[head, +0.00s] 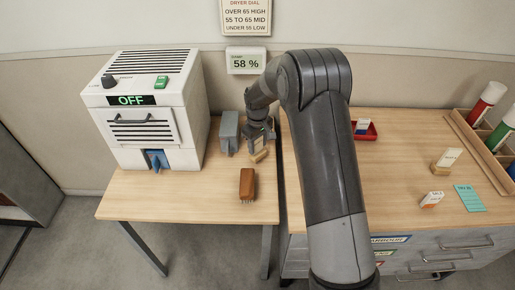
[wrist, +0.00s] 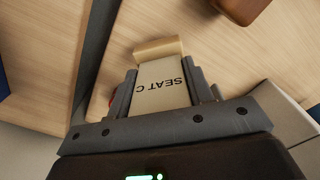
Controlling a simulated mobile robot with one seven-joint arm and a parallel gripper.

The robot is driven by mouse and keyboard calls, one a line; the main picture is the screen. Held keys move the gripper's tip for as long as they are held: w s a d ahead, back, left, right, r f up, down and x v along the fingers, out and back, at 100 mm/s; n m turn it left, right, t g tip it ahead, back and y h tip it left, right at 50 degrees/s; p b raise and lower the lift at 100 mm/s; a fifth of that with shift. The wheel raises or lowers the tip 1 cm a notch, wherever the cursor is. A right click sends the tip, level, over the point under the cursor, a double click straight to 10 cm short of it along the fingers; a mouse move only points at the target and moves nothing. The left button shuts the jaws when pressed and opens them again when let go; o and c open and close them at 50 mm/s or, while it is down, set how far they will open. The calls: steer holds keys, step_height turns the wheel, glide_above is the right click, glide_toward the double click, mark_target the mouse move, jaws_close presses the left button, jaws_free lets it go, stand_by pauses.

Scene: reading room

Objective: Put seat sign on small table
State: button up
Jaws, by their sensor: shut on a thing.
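The seat sign (wrist: 162,84) is a cream card reading "SEAT C" on a wooden foot. My gripper (wrist: 162,95) is shut on the card, with a finger on each side. In the head view the sign (head: 259,156) shows below my gripper (head: 260,138), over the back right part of the small table (head: 170,203), near its right edge. I cannot tell whether the foot touches the tabletop. The small table also shows in the wrist view (wrist: 235,65). My arm hides part of the scene to the right of the sign.
A white dryer (head: 150,105) reading "OFF" fills the small table's back left. A grey block (head: 229,132) stands left of my gripper; a brown brush (head: 247,185) lies in front. Across a narrow gap, the desk (head: 400,185) bears another sign (head: 447,159) and a red tray (head: 371,131).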

steer(key=shift+f, duration=1.15)
steer(key=shift+f, duration=0.15)
steer(key=o, duration=1.3)
